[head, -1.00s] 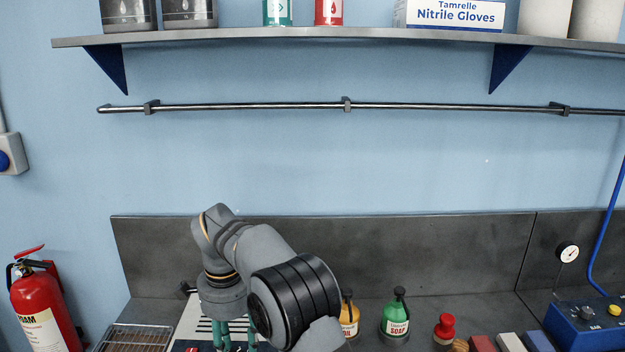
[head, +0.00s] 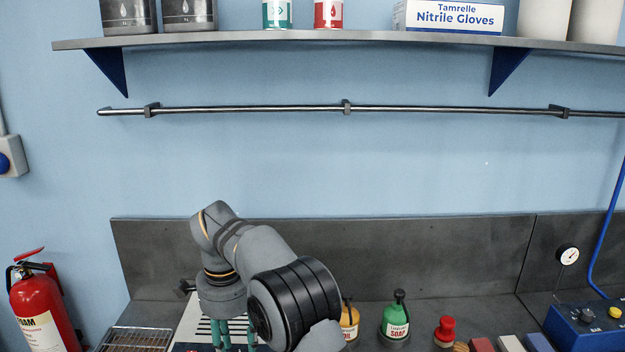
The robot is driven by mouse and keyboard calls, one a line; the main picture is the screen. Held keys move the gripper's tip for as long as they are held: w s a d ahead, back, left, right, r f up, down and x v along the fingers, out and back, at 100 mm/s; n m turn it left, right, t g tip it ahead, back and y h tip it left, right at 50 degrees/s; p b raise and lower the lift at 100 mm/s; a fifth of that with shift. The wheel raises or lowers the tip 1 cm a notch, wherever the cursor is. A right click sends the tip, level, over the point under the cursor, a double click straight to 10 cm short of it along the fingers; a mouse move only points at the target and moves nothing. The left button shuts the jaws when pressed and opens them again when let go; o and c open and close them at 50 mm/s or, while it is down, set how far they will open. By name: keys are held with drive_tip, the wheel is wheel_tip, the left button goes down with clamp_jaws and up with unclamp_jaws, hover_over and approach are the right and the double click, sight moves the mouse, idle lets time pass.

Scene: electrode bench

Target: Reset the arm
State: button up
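My gripper (head: 235,335) hangs below the wrist at the bottom left of the head view, over a panel with black and white stripes (head: 192,320). Its teal finger links show with a gap between them. The fingertips run to the bottom edge of the picture and part of the gripper is behind my forearm. I cannot tell whether it is open or shut, or whether it holds anything.
A wire rack (head: 135,338) and a fire extinguisher (head: 42,310) are at left. An orange bottle (head: 349,320), a green soap bottle (head: 396,319), a red-knobbed item (head: 445,328) and a blue box (head: 585,325) are at right. A rail (head: 250,109) and shelf (head: 300,38) are above.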

drive_tip(key=shift+f+n, duration=0.3)
drive_tip(key=shift+f, duration=0.3)
drive_tip(key=n+p, duration=0.2)
drive_tip(key=n, duration=0.3)
drive_tip(key=shift+r+n, duration=0.1)
drive_tip(key=shift+n, duration=0.3)
drive_tip(key=n+p, duration=0.2)
drive_tip(key=n, duration=0.3)
drive_tip(key=shift+n, duration=0.4)
drive_tip(key=n+p, duration=0.2)
drive_tip(key=n, duration=0.3)
drive_tip(key=n+p, duration=0.1)
drive_tip(key=n, duration=0.5)
drive_tip(key=shift+n, duration=0.3)
